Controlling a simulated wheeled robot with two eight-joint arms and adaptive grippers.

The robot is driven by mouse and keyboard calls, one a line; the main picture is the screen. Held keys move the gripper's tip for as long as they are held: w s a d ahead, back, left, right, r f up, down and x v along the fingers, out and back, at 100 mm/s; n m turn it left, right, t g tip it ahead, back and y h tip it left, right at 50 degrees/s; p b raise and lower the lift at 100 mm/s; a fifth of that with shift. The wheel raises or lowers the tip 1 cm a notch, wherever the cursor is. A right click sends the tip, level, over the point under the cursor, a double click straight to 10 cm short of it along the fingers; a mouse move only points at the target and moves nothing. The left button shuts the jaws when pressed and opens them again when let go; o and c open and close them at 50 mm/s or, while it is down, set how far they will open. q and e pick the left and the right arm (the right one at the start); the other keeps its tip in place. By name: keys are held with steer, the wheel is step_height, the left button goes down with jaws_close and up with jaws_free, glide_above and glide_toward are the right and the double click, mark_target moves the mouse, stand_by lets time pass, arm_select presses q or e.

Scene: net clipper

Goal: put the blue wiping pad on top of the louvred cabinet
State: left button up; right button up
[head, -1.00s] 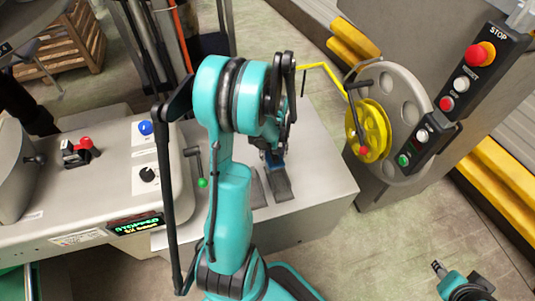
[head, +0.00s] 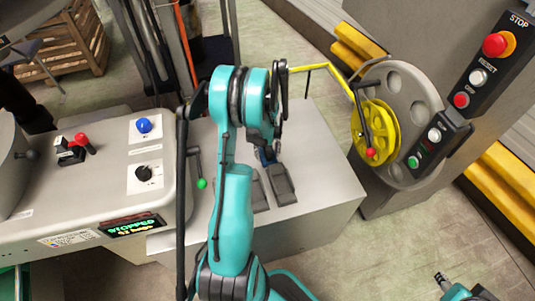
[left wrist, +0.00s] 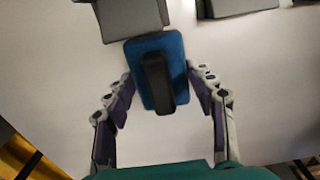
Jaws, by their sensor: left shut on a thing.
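The blue wiping pad (left wrist: 173,92) has a black handle block on its face and lies between the two fingers of my left gripper (left wrist: 165,97) in the left wrist view. The fingers are closed on its two sides. In the head view my left gripper (head: 272,146) is over the light grey box, and only a small blue bit of the pad (head: 268,157) shows beside the dark pedals. I see no louvres on any cabinet, so I cannot tell which one is louvred.
Two dark pedals (head: 281,186) lie on the light grey box top (head: 315,180). A lever with a green knob (head: 201,183) stands left of them. A yellow crank wheel (head: 378,135) and a button panel (head: 465,95) are at the right. A control console (head: 90,185) is at the left.

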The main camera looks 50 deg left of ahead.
arm_select(q)
steer(key=shift+f, duration=0.2)
steer(key=o, duration=1.2)
steer(key=shift+c, duration=0.2)
steer(key=shift+r, duration=0.1)
